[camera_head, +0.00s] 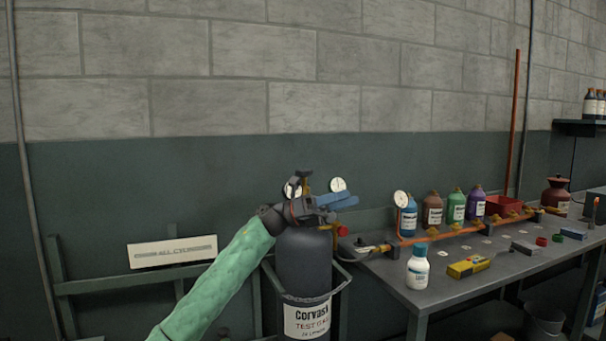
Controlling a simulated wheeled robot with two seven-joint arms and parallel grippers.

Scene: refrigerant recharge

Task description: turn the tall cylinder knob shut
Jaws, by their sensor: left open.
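The tall dark grey cylinder (304,262) stands left of the bench, with a white label reading "Corvas… TEST GAS". Its dark knob (304,174) shows at the top of a brass valve, just above and behind my gripper. Two round white gauges flank the valve, one of them the right gauge (338,185). My left arm, in a green sleeve, comes in from the lower left. My left gripper (343,200) is open, its blue fingers pointing right across the cylinder's top. The gripper hides much of the valve, and I cannot tell whether it touches it. My right gripper is out of view.
A grey bench (440,292) on the right holds an orange pipe manifold (455,232), several coloured bottles, a white bottle (418,266) and a yellow box (468,266). A green rail with a white sign (172,252) stands left of the cylinder.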

